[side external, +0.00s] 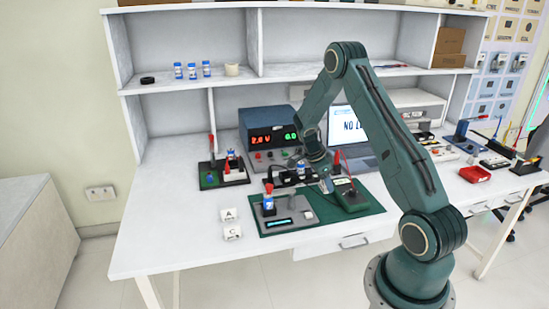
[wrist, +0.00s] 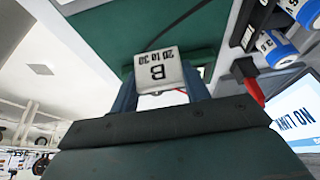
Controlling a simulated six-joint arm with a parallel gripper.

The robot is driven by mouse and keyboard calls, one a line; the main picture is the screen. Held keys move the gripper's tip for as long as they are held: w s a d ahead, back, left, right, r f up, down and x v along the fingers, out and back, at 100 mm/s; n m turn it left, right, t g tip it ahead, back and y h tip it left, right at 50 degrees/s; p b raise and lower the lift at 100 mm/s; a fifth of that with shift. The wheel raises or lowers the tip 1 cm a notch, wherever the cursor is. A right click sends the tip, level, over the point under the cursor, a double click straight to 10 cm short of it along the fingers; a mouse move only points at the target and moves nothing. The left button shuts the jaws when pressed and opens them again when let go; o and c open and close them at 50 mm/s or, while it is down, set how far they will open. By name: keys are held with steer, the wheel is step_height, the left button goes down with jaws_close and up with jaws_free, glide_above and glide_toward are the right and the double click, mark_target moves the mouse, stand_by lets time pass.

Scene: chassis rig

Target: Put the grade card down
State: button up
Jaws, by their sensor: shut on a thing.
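The white grade card (wrist: 157,68), marked "B" and "20 to 30", sits between my gripper's two blue-grey fingers in the wrist view. My gripper (side external: 326,184) is shut on it. In the side view the gripper hangs over the green mat (side external: 370,211), between the grey device with a display (side external: 282,226) and a dark green device (side external: 351,199). The held card is too small to make out there. Two other white cards, "A" (side external: 229,214) and "C" (side external: 232,233), lie on the bench left of the mat.
A blue-labelled vial (side external: 268,194) stands on the grey device. A power supply (side external: 270,135), a laptop (side external: 348,130) and a small rack (side external: 223,170) stand behind. A red tray (side external: 475,174) is at the right. The bench's front left (side external: 160,235) is clear.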

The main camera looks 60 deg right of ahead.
mark_target(322, 188)
steer(key=shift+f, duration=2.8)
steer(key=shift+f, duration=0.15)
steer(key=o, duration=0.9)
steer(key=shift+o, duration=0.2)
steer(key=v, duration=1.2)
steer(key=shift+r, duration=0.2)
